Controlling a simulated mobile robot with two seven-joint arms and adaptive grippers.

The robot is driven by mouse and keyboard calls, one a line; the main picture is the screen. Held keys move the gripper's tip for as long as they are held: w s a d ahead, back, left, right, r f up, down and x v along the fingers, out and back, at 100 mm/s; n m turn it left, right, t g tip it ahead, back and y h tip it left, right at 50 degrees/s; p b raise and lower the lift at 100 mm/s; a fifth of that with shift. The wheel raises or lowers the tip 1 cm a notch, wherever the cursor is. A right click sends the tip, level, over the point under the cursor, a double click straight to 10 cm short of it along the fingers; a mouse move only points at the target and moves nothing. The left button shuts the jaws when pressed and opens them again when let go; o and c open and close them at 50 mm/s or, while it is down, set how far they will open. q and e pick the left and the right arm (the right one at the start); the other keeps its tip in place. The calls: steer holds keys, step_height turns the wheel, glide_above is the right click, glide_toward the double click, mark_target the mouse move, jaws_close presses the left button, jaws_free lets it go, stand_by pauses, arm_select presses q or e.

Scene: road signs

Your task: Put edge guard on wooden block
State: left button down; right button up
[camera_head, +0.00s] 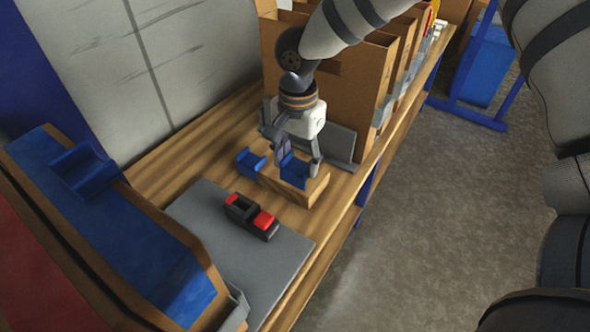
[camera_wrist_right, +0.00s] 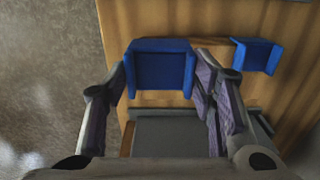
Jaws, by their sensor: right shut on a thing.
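My right gripper (camera_head: 300,165) is shut on a blue edge guard (camera_head: 293,172), which also shows between the fingers in the right wrist view (camera_wrist_right: 160,68). The held guard is at the wooden block (camera_head: 308,192) on the bench; I cannot tell whether it is seated on it or just above. A second blue edge guard (camera_head: 250,161) is at the block's left end, and it also shows to the right in the wrist view (camera_wrist_right: 257,55). The fingers and held guard hide part of the block. My left gripper is not in view.
A black and red tool (camera_head: 251,216) lies on a grey mat (camera_head: 210,215) nearby. Cardboard boxes (camera_head: 345,88) stand behind the gripper. Bare floor (camera_head: 430,220) lies to the right of the bench.

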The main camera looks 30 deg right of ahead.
mark_target(298, 164)
steer(key=shift+w+d+f, duration=0.2)
steer(key=shift+f, duration=0.2)
steer(key=f, duration=0.3)
steer(key=shift+w+d+f+b, duration=0.15)
steer(key=shift+w+f+b, duration=0.05)
steer(key=shift+f+b, duration=0.1)
steer(key=shift+r, duration=0.15)
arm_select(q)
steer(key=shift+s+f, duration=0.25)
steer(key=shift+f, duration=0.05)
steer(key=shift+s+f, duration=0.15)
arm_select(e)
steer(key=shift+f, duration=0.6)
steer(key=o, duration=1.1)
steer(key=shift+o, duration=0.2)
